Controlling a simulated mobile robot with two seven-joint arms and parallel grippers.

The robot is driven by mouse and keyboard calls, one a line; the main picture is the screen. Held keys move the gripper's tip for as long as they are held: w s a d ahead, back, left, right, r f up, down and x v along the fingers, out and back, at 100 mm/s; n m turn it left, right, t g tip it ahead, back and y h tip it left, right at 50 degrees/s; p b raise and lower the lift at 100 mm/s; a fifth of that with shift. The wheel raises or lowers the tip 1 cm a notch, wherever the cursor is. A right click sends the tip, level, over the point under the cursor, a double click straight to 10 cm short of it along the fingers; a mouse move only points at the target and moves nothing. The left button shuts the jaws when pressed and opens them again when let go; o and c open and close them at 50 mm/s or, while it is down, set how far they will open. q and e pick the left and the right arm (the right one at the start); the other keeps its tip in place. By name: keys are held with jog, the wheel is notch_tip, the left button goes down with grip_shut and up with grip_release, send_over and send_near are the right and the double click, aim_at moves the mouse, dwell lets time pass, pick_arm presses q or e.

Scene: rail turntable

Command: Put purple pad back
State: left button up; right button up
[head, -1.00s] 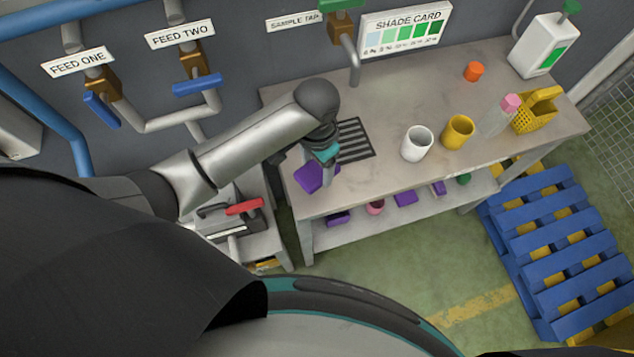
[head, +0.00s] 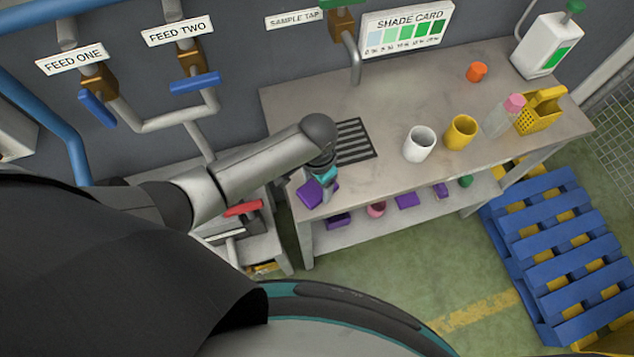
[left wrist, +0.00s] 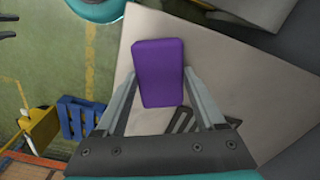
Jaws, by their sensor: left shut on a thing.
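The purple pad (head: 311,193) is at the left front corner of the bench in the head view. In the left wrist view the purple pad (left wrist: 158,73) lies between the two fingers. My left gripper (head: 327,184) is shut on it and holds it over the bench top; the gap to the top cannot be told. The left gripper also shows in the left wrist view (left wrist: 160,95). Other purple pieces (head: 406,201) lie on the lower shelf (head: 345,234).
The bench top (head: 390,95) holds a drain grille (head: 354,141), a white mug (head: 419,144), a yellow mug (head: 460,132), a pink-capped bottle (head: 503,116), a yellow basket (head: 541,112) and an orange cap (head: 477,72). A blue pallet (head: 555,240) stands at right.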

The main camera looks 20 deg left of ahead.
aim_at(317, 188)
pick_arm(q)
jog(key=o, duration=1.2)
jog(key=shift+c, duration=0.2)
notch_tip(317, 188, up, 12)
jog(key=p, duration=0.2)
